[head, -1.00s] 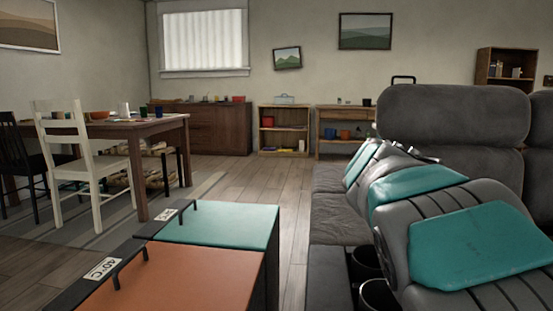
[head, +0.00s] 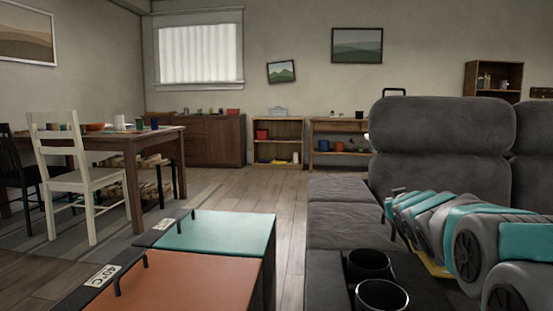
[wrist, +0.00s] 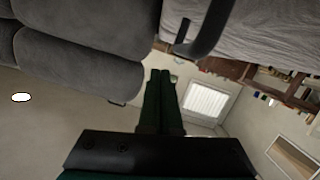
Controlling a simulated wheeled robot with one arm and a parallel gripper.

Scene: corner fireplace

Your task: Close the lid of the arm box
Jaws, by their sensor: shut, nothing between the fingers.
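The arm box is the dark sofa-arm console (head: 335,281) at the bottom centre right of the head view. It has two round cup holders, the far one (head: 368,265) and the near one (head: 382,297). My arm covers its right part, and I cannot make out how the lid stands. My gripper (wrist: 161,78) shows in the wrist view with its dark green fingers together and empty, pointing towards the window wall. A dark curved bar (wrist: 205,30) is close above the fingers there; I cannot tell whether it belongs to the lid.
The grey sofa has a seat (head: 343,208) and tall backrest (head: 440,125) beyond the console. Orange (head: 185,285) and teal (head: 215,232) box tops stand left of it. A white chair (head: 85,180) and table (head: 150,142) are far left. Wooden floor between is clear.

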